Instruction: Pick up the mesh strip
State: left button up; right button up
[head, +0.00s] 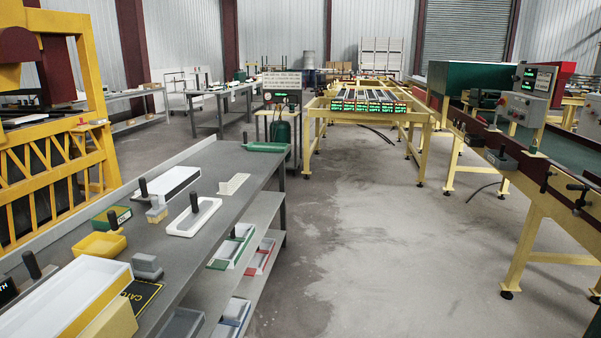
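Neither of my grippers is in the head view. I cannot say for sure which thing is the mesh strip. A small cream-coloured strip (233,184) lies flat on the grey workbench (262,172), toward its far right part; its surface is too small to show a mesh. Nothing touches it from above.
A yellow frame machine (60,165) is at left. The concrete floor (360,240) is clear.

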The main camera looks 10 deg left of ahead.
aim_at(234, 178)
jog(key=i+l+u, duration=0.15)
jog(key=i, duration=0.45)
jog(key=i+l+u, duration=0.1)
jog(key=i, duration=0.5)
